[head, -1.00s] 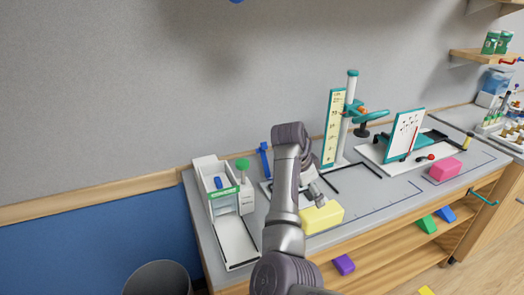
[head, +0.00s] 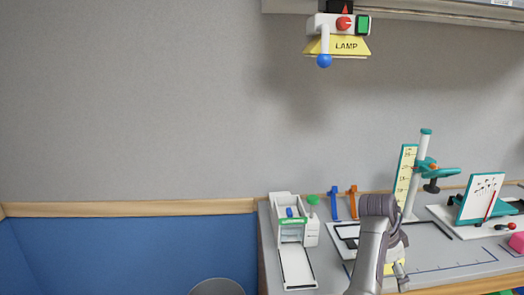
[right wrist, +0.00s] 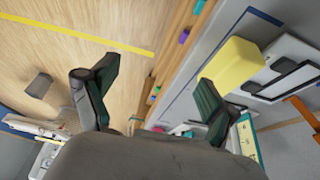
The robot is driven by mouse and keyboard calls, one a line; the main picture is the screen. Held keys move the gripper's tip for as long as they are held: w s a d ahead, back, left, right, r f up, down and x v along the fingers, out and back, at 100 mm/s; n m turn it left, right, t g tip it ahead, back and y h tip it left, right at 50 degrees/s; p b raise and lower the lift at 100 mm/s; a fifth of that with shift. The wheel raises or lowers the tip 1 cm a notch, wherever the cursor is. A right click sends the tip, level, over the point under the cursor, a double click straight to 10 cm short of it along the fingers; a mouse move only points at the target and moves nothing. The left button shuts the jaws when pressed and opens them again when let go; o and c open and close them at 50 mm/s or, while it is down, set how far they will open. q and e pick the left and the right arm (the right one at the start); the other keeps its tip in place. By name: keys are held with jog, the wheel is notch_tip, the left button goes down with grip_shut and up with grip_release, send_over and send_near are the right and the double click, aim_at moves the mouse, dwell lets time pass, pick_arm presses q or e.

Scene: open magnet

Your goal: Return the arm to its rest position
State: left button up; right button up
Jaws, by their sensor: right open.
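My right arm (head: 372,245) rises from the bottom edge of the head view, in front of the workbench. Its gripper is mostly hidden there by the arm, with a small part (head: 400,277) showing low beside it. In the right wrist view my right gripper (right wrist: 153,92) is open, its two dark green pads wide apart with nothing between them. A yellow block (right wrist: 234,62) lies on the bench beyond the right-hand finger. In the head view the block (head: 394,268) is partly hidden behind my arm. My left gripper is not in view.
A lamp unit (head: 338,44) with a blue knob hangs high on the wall. A white device (head: 292,238), a teal height stand (head: 423,170) and a teal-framed board (head: 481,199) stand on the bench (head: 459,252). A bin (head: 217,287) stands left of it.

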jog(key=s+d+f+n+t, duration=0.25)
jog(key=s+f+n, duration=0.45)
jog(key=s+f, duration=0.7)
jog(key=s+a+f+n+y, duration=0.1)
jog(key=s+a+n+y, duration=0.2)
jog(key=s+a+n, duration=0.45)
jog(key=s+a+f+n+y, duration=0.15)
jog(key=s+a+n, duration=0.5)
jog(key=s, duration=0.65)
notch_tip(320, 180, down, 25)
jog(key=s+a+m, duration=0.1)
jog(key=m, duration=0.1)
jog(key=s+d+f+g, duration=0.2)
jog(key=s+d+f, duration=0.1)
jog(key=s+f, duration=1.3)
jog(key=shift+s+f, duration=0.15)
jog(key=shift+s, duration=0.45)
